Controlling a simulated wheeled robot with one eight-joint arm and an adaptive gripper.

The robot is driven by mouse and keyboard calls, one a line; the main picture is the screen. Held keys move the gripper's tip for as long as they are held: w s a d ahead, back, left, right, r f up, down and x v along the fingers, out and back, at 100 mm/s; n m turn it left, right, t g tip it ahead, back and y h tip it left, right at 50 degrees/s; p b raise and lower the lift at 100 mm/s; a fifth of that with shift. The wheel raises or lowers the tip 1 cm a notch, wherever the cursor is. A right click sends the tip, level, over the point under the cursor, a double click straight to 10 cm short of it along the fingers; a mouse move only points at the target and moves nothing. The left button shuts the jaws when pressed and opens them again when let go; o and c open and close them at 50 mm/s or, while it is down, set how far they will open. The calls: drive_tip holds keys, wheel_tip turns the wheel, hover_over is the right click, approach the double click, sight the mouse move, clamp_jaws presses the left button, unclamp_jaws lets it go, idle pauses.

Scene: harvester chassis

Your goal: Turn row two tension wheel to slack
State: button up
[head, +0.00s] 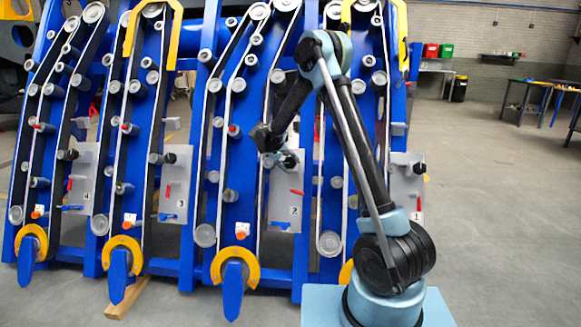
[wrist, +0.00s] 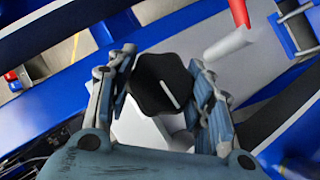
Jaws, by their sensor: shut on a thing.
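The row two tension wheel is a black lobed knob (wrist: 160,83) with a white line on its face, seen in the wrist view. My gripper (wrist: 168,78) has its fingers closed on either side of it. The white line slants from upper left to lower right. In the head view my gripper (head: 284,158) is at the top of the grey plate marked 2 (head: 287,206). There the wheel is hidden behind my gripper and wrist. I cannot read any slack or tight marking.
A red lever (head: 297,192) sticks out of the row two plate, and a red-tipped lever (wrist: 239,14) shows in the wrist view. Similar plates with black knobs stand on row three (head: 174,185) and row one (head: 405,180). Blue beams and belts surround them.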

drive_tip(key=n+t+h, duration=0.1)
drive_tip(key=n, duration=0.2)
drive_tip(key=n+t+h, duration=0.1)
drive_tip(key=n+t, duration=0.1)
drive_tip(key=n, duration=0.1)
drive_tip(key=shift+a+h, duration=0.1)
drive_tip(key=shift+h, duration=0.3)
drive_tip(key=n+t, duration=0.4)
drive_tip(key=n, duration=0.2)
drive_tip(key=shift+n, duration=0.3)
drive_tip(key=o, duration=1.1)
drive_tip(key=v, duration=1.1)
drive_tip(key=shift+s+a+f, duration=0.25)
drive_tip(key=shift+s+a, duration=0.05)
drive_tip(key=shift+s, duration=0.1)
